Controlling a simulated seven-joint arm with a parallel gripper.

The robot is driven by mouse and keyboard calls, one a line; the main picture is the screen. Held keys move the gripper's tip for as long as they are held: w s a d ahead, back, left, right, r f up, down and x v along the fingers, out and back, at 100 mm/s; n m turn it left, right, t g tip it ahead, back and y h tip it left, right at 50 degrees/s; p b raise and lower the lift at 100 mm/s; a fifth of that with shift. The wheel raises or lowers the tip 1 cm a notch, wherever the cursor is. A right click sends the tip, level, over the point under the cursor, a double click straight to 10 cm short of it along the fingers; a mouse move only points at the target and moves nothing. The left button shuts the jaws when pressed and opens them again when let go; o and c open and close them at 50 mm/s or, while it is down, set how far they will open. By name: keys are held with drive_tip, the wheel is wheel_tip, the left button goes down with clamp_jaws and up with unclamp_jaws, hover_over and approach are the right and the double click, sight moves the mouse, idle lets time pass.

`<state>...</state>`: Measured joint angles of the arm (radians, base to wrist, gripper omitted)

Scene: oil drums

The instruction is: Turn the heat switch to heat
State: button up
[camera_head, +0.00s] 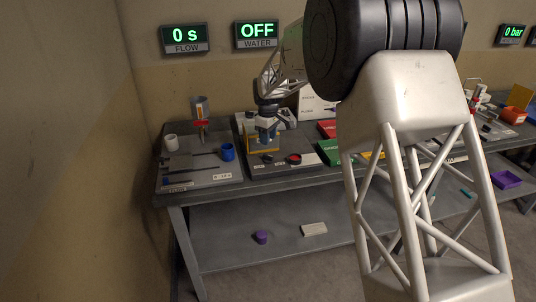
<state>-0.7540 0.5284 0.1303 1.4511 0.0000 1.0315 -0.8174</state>
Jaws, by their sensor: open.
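My gripper (265,137) points down over the middle-left part of the grey workbench (215,189). It is open, in front of a yellow-framed item on a grey board. I cannot see anything between its fingers at this size. Just in front of it, a small dark knob with red (293,158) sits on the board beside white labels. A smaller dark part lies to its left, under the gripper. The labels are too small to read, so I cannot tell which part is the heat switch or how it is set.
Green and red boxes (334,152) lie right of the gripper. Wall displays (257,35) read "OFF WATER" and "0 s FLOW". My arm hides much of the right side.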

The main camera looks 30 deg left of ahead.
sight(268, 155)
drive_tip(key=shift+f, duration=0.1)
drive_tip(key=shift+f, duration=3.8)
clamp_jaws()
